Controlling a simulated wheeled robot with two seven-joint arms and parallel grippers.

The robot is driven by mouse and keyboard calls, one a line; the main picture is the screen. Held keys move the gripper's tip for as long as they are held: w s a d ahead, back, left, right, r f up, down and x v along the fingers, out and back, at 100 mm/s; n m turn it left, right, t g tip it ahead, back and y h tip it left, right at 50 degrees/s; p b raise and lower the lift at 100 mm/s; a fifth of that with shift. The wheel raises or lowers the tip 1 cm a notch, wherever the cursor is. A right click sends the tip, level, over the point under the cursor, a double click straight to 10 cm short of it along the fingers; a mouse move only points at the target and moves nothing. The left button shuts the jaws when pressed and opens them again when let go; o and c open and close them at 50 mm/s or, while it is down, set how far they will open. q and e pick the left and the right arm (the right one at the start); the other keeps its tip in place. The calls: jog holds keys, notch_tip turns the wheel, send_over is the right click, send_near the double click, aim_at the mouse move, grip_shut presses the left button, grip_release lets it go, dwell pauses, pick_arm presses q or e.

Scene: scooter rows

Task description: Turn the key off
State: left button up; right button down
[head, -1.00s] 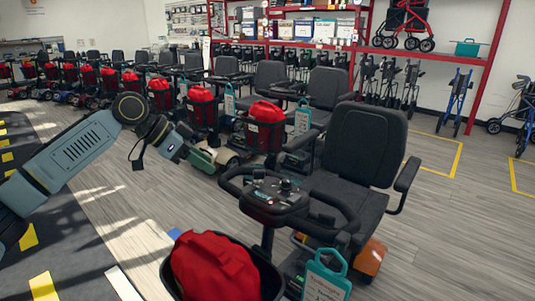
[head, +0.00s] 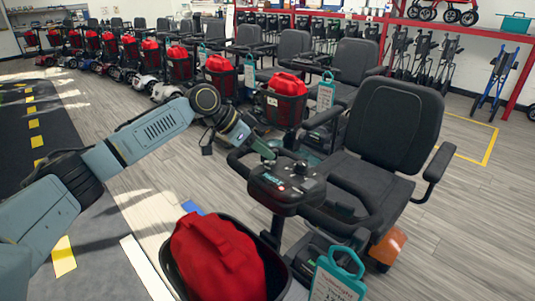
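The nearest scooter has a black seat (head: 395,125) and a tiller console (head: 288,184) with loop handlebars and a dark round knob on top. I cannot make out a key on the console. My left gripper (head: 264,150) is at the console's far left edge, close to the handlebar; I cannot tell whether it touches. Its fingers are small and dark, so their opening is unclear. My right gripper is out of view.
A black basket (head: 277,271) holding a red bag (head: 215,258) is in front of the console. A teal tag (head: 337,275) hangs beside it. Several more scooters with red bags stand in a row behind. Red shelving (head: 353,17) lines the back. Grey floor is open at right.

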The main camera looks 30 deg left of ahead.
pick_arm(q)
jog(key=shift+x, duration=0.9)
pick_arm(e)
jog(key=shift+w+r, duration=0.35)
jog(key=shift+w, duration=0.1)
pick_arm(q)
jog(key=shift+c, duration=0.2)
grip_shut()
